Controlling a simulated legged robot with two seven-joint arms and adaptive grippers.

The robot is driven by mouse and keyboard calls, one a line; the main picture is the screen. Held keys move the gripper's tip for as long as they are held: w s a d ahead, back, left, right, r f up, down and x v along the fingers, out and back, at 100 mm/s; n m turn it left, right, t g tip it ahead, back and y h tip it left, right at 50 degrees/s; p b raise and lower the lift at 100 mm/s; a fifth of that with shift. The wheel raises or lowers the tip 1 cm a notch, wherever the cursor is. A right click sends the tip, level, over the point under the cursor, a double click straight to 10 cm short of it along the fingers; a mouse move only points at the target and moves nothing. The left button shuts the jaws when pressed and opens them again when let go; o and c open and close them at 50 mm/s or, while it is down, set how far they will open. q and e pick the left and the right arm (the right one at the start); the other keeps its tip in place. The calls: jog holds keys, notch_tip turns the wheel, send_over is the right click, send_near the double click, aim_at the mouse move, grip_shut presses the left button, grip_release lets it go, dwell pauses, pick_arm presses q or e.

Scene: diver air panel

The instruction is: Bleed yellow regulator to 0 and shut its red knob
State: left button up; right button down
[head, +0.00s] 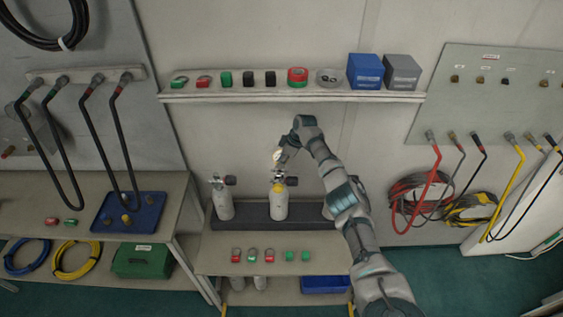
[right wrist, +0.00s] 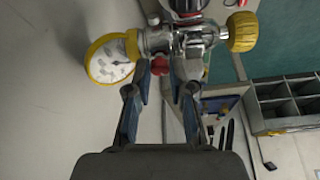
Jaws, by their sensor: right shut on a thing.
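The yellow regulator has a yellow-rimmed gauge (right wrist: 110,60), a metal body (right wrist: 186,40) and a yellow knob (right wrist: 242,32) in the right wrist view. The gauge face is tilted and its needle cannot be read. In the head view the yellow knob (head: 292,181) shows on top of the middle cylinder (head: 280,206), which stands upright. My right gripper (right wrist: 161,72) is shut on the small red knob (right wrist: 160,65), which sits between its blue fingertips below the regulator body. In the head view my right gripper (head: 284,158) is above that cylinder. My left gripper is out of view.
Another cylinder (head: 223,200) with a dark knob stands to the left in the black rack (head: 250,222). My right arm covers the rack's right end. A shelf (head: 330,97) with tags, tape and boxes runs above. Tags (head: 270,255) lie on the bench in front.

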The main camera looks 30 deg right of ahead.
jog(key=c, duration=1)
grip_release()
jog(key=v, duration=0.7)
jog(key=shift+d+r, duration=0.1)
jog(key=shift+d, duration=0.1)
